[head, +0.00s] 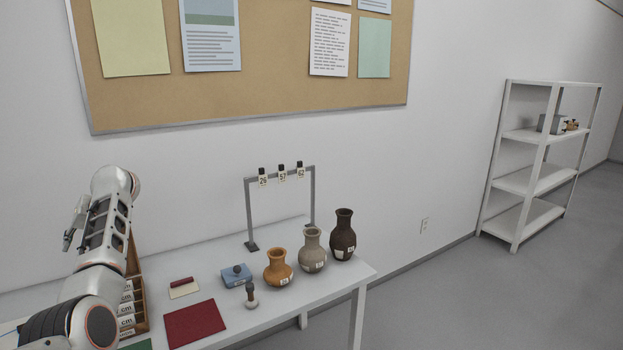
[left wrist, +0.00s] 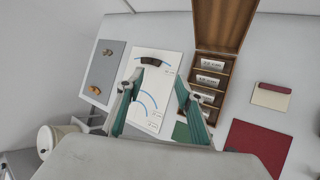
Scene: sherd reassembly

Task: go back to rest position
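My left arm stands raised at the left of the head view, with its gripper (head: 73,224) partly seen there. In the left wrist view the green fingers of my left gripper (left wrist: 158,88) are spread apart with nothing between them. They are over a white sheet (left wrist: 163,66) with blue arcs. A dark curved sherd (left wrist: 152,61) lies on that sheet, beyond the fingertips. My right gripper is in neither view.
Shelves (head: 530,180) stand right.

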